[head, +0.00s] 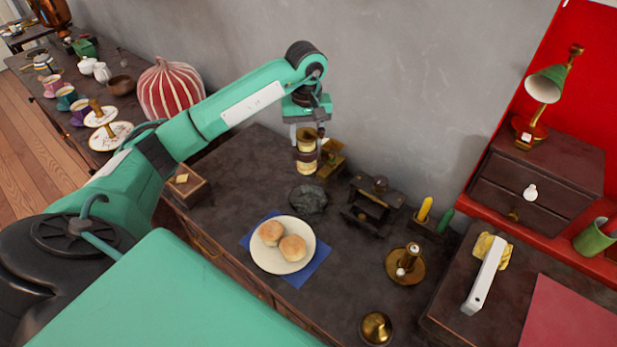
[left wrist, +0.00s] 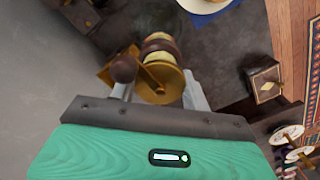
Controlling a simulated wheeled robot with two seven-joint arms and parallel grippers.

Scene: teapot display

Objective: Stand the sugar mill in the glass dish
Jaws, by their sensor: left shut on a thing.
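The sugar mill (head: 306,160), a cream-and-brown cylinder, is upright in the jaws of my left gripper (head: 307,132) near the wall. In the left wrist view the mill (left wrist: 160,50) shows its brass top and a crank with a dark knob, between the fingers of the left gripper (left wrist: 160,90). I cannot tell whether its foot touches the counter. The glass dish (head: 309,201), dark grey and see-through, lies on the counter just in front of the mill and looks empty. My right gripper is not in view.
A brass-and-wood item (head: 332,163) stands close to the right of the mill. A plate with two buns (head: 283,262) on a blue napkin is in front of the dish. A dark stand (head: 372,204) is to its right. A small wooden box (head: 188,185) is at the left.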

